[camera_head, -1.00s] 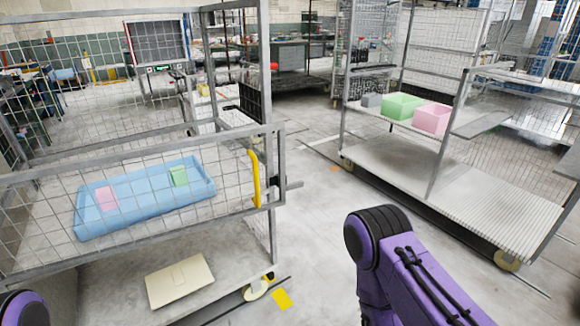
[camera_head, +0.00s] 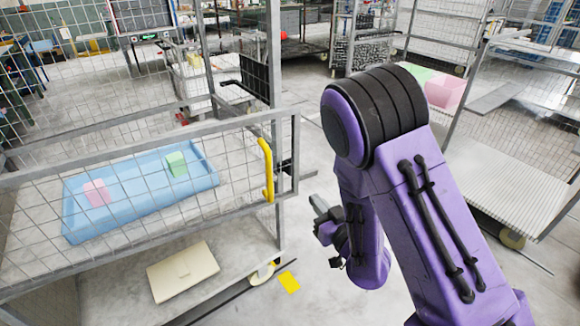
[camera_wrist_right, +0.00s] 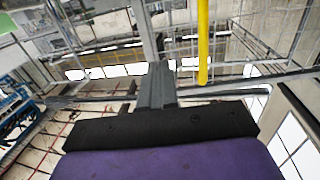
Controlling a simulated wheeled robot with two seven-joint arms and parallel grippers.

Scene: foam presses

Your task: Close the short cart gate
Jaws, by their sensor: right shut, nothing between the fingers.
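The short cart gate (camera_head: 225,125) is a low grey-framed mesh panel across the front of the left cart. A yellow upright handle (camera_head: 267,170) is on its right end. That end reaches past the cart's corner post (camera_head: 275,70) in the picture; I cannot tell how far it stands out from the post. My right gripper (camera_head: 318,207) is right of the gate's end, apart from it, shut and empty. In the right wrist view its closed fingers (camera_wrist_right: 157,82) point toward the scene, with the yellow handle (camera_wrist_right: 203,40) just to their right. My left gripper is out of view.
Behind the gate, a blue tray (camera_head: 140,210) holds a pink block (camera_head: 97,193) and a green block (camera_head: 176,163). A beige flat box (camera_head: 183,271) lies on the lower shelf. Another cart (camera_head: 515,180) stands at right.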

